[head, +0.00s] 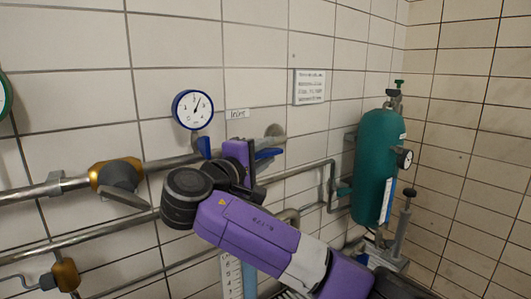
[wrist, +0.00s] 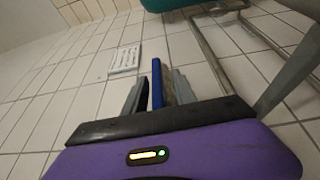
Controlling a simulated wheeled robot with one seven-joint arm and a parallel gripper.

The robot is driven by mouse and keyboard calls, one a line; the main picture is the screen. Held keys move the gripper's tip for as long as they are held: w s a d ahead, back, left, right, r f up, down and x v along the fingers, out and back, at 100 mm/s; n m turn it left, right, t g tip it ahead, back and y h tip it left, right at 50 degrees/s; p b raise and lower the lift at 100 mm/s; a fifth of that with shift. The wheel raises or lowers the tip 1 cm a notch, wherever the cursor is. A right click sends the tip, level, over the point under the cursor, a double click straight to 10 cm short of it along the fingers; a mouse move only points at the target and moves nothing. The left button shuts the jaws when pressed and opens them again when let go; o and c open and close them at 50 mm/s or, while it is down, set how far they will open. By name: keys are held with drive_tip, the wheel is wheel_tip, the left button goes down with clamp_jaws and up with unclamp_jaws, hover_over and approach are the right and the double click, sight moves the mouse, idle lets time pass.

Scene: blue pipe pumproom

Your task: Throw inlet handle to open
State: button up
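The inlet handle is a blue lever (head: 267,154) on the upper pipe, just below and right of the small "Inlet" label (head: 237,113). My purple gripper (head: 240,156) is at this lever and hides part of it and its valve. In the wrist view the lever shows as a thin blue bar (wrist: 157,84) between the two grey fingers of my gripper (wrist: 159,80). The fingers are apart, one on each side of the bar. A gap shows between the bar and the left finger; contact on the right side is unclear.
A blue-rimmed gauge (head: 193,109) stands above the pipe. A brass valve with a grey lever (head: 117,177) is on the left. A green tank (head: 378,165) stands at the right. A white sign (head: 309,87) hangs on the tiled wall.

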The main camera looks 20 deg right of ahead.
drive_tip(key=b+v, duration=0.2)
drive_tip(key=v, duration=0.5)
drive_tip(key=shift+s+a, duration=0.25)
drive_tip(key=shift+a, duration=0.05)
drive_tip(key=shift+s+f, duration=0.1)
